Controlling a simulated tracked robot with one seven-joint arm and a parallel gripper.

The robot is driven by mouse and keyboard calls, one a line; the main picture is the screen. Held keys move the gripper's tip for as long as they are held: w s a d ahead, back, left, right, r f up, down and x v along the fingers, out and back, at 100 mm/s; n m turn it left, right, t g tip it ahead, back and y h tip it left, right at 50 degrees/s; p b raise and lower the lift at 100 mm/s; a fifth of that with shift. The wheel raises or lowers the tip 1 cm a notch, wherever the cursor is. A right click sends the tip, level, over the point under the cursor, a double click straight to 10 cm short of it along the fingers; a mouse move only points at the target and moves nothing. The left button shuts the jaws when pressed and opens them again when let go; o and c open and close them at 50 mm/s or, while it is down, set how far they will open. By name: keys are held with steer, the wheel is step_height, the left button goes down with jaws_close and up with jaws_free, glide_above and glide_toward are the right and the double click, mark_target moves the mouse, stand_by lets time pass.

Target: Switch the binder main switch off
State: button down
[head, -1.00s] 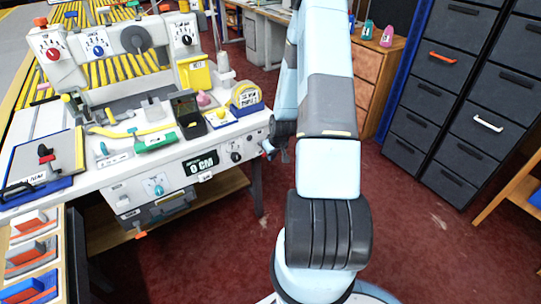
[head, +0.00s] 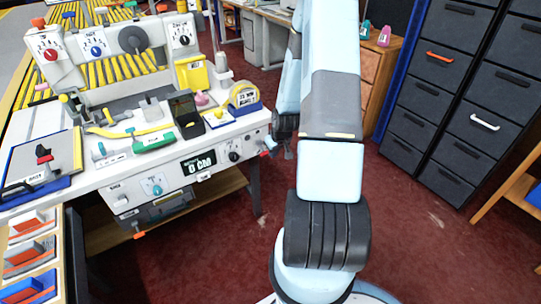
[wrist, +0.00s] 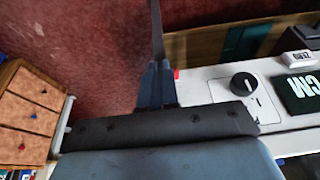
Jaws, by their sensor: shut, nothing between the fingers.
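The binder (head: 120,176) is a white bench machine at the left of the head view. Its front carries a black rotary knob (head: 234,156) near the right end, which also shows in the wrist view (wrist: 244,83). A teal knob (head: 152,186) sits on a lower panel. I cannot tell which control is the main switch; the labels are too small to read. My gripper (wrist: 156,60) is shut and empty beside the machine's right end, close to a small red part (wrist: 177,73).
A display reading "0 CM" (head: 199,163) is left of the black knob. Dark drawer cabinets (head: 440,110) and a wooden drawer unit (head: 372,75) stand right. Red floor between is clear.

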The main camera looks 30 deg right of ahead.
steer(key=s+r, duration=0.3)
steer(key=s, duration=0.4)
steer(key=shift+s+d+r, duration=0.2)
steer(key=shift+s+r, duration=0.2)
steer(key=s+a+r+h, duration=0.1)
steer(key=a+r, duration=0.4)
steer(key=r, duration=0.8)
steer(key=a+r+h, duration=0.1)
steer(key=a+r, duration=0.3)
steer(key=r, duration=0.9)
steer(key=s+a+r+t+y, duration=0.1)
steer(key=s+a+r, duration=0.4)
steer(key=s+r, duration=0.2)
steer(key=s+a+r, duration=0.5)
steer(key=s+r, duration=0.3)
steer(key=s, duration=0.1)
steer(key=shift+a+r+t+y, duration=0.3)
steer(key=shift+t+y, duration=0.1)
